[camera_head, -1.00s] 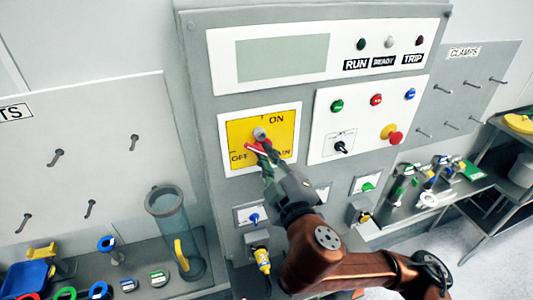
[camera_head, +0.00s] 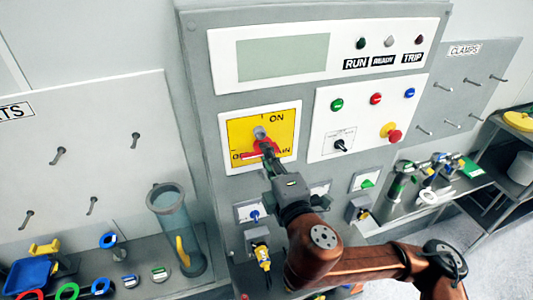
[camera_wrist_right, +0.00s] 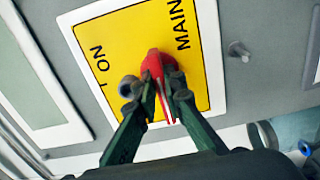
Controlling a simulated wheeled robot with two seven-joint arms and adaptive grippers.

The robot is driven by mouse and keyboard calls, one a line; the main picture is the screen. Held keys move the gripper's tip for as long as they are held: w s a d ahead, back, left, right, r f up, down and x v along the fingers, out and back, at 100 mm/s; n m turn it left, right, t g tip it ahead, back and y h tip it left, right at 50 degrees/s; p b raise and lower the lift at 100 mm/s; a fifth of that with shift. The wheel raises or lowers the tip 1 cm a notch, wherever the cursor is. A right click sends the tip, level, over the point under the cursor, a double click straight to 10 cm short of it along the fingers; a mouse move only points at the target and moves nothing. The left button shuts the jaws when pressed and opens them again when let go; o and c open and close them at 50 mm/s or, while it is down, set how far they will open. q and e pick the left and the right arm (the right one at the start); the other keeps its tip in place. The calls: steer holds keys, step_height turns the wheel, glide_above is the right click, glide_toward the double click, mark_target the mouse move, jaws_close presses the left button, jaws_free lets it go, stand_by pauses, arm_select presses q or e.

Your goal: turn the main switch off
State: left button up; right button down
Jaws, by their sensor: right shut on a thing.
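The main switch is a yellow plate (camera_head: 285,122) in a white frame on the grey cabinet, marked ON at the top, OFF at the left and MAIN at the right. Its red handle (camera_head: 252,154) lies below the grey hub (camera_head: 259,132), low on the plate, partly over the OFF and MAIN lettering. My right gripper (camera_head: 268,148) is shut on the handle from below right. In the right wrist view the red handle (camera_wrist_right: 152,64) sits between the dark fingertips (camera_wrist_right: 163,85), and the fingers hide part of it. My left gripper is not in view.
A white panel (camera_head: 322,105) with buttons and a red-and-yellow stop knob (camera_head: 394,135) is right of the switch. Small switches sit below. A clear cylinder (camera_head: 174,220) and several rings stand on the left shelf. A clamps board (camera_head: 450,95) is at right.

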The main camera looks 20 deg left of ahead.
stand_by(0.5)
steer(key=c, duration=2)
jaws_free()
